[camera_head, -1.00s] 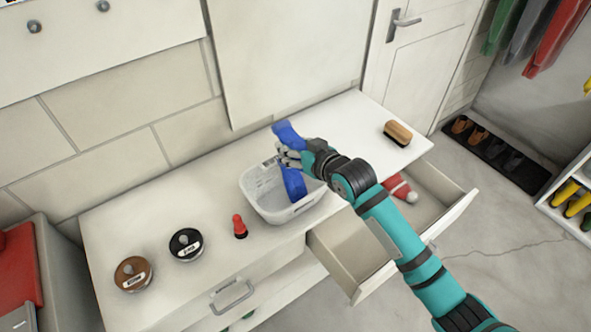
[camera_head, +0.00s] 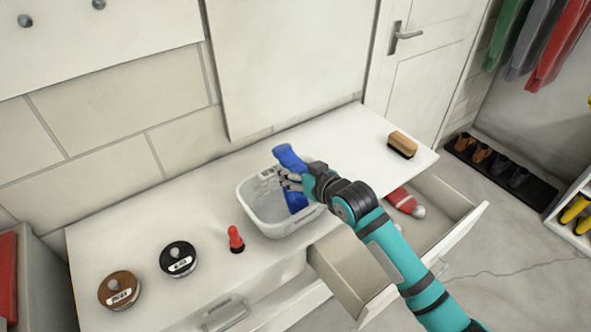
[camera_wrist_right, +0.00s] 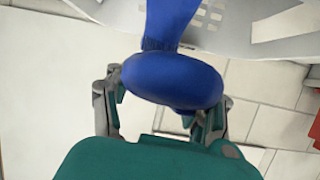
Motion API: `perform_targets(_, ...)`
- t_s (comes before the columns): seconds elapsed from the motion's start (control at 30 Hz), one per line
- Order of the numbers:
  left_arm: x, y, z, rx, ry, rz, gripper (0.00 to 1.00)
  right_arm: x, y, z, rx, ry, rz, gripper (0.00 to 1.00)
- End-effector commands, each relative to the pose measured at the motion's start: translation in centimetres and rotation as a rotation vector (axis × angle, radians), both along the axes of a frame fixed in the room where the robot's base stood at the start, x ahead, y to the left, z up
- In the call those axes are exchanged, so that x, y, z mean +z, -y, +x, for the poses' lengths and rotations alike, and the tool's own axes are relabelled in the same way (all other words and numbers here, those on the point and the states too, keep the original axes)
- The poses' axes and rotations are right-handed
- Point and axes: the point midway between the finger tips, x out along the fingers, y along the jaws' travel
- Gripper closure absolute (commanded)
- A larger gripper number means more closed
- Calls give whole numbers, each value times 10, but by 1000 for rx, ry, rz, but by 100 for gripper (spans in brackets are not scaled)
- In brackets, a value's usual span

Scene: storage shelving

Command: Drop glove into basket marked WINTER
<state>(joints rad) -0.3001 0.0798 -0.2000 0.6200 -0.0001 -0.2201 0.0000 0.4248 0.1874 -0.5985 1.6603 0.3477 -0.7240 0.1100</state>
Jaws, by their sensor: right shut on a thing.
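No WINTER marking can be read on the basket. My left gripper is not in view.
Two round tins, brown (camera_head: 119,291) and black (camera_head: 178,259), and a red-and-black piece (camera_head: 236,240) stand left of the basket. A brush (camera_head: 402,144) lies at the counter's right end. An open drawer (camera_head: 455,226) with a red-and-white item (camera_head: 404,202) juts out below.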

Motion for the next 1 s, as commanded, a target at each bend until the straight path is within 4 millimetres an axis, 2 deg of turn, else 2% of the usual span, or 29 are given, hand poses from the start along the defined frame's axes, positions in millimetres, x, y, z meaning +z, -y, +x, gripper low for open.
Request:
perform_targets(0.03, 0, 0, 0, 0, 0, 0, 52, 1, 0, 0, 0, 1, 1, 46)
perform_targets(0.27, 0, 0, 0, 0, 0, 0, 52, 1, 0, 0, 0, 1, 1, 18)
perform_targets(0.53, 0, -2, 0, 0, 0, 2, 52, 0, 0, -1, 0, 0, 0, 18)
perform_targets(0.67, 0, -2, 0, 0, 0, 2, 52, 4, 5, -7, 0, 1, 1, 18)
perform_targets(1.0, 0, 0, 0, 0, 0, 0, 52, 29, 41, -58, 0, 1, -1, 18)
